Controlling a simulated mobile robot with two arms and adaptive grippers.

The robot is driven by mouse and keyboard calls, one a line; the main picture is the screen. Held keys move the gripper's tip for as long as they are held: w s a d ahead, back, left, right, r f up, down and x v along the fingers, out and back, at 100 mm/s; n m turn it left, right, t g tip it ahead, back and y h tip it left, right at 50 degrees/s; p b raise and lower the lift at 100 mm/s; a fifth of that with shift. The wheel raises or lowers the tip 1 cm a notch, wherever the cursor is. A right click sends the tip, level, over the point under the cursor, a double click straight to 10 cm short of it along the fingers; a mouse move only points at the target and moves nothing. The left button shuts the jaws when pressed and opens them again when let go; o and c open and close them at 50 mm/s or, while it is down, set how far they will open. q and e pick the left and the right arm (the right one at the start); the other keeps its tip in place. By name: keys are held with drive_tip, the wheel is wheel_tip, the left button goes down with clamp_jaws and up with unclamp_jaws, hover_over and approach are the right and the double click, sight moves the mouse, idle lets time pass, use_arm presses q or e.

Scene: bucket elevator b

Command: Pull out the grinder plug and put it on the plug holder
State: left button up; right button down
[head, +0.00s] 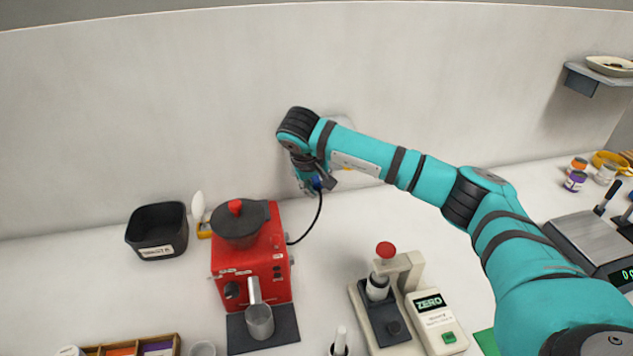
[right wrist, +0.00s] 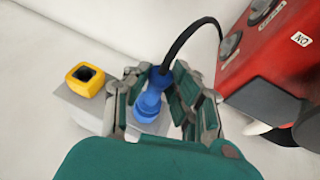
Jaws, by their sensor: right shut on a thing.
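My right gripper (head: 313,186) is near the back wall, behind and to the right of the red grinder (head: 262,262). It is shut on the blue grinder plug (head: 318,183). In the right wrist view the plug (right wrist: 150,105) sits between the fingers, with its black cable (right wrist: 182,38) curving up towards the red machine. A light grey block (right wrist: 82,108) lies behind the plug and carries a yellow square piece (right wrist: 85,78) with a dark opening. I cannot tell whether the plug touches this block, or which part is the plug holder. My left gripper is out of view.
A black bin (head: 158,231) stands left of the grinder. A white press-like device (head: 398,285) with a red knob stands to its right, below my right arm. A scale (head: 592,240) is at the far right. The counter behind the press is mostly clear.

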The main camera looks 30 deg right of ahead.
drive_tip(key=shift+s, duration=0.1)
drive_tip(key=s, duration=0.2)
drive_tip(key=s+a, duration=0.1)
drive_tip(key=s, duration=0.1)
drive_tip(key=shift+s+a+p, duration=0.1)
drive_tip(key=shift+p, duration=0.2)
idle(0.6)
idle(0.4)
drive_tip(key=shift+s+a, duration=0.25)
drive_tip(key=shift+s, duration=0.7)
drive_tip(key=shift+s+a, duration=0.25)
drive_tip(key=shift+s, duration=0.7)
